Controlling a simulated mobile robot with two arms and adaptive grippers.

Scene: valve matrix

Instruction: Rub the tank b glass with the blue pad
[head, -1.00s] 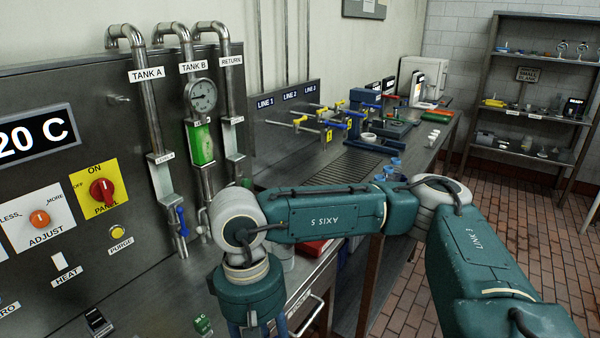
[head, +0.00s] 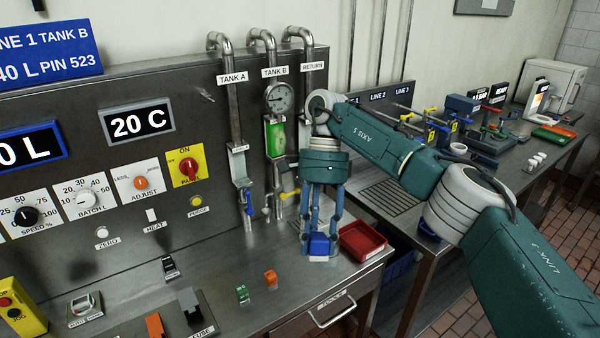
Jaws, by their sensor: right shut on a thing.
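The tank B glass (head: 276,137) is a green-filled sight glass on the middle pipe, below a round gauge and the TANK B label (head: 275,72). My right gripper (head: 319,242) points down over the steel counter, to the right of and below the glass. It is shut on the blue pad (head: 319,246), which sits between its fingers near the counter's right end. Whether the pad touches the counter is hard to tell. The gripper is apart from the glass. My left gripper is not in view.
A red tray (head: 362,241) lies just right of the pad. The TANK A pipe (head: 235,120) and RETURN pipe (head: 307,90) flank the glass, with valve handles below. A control panel fills the left.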

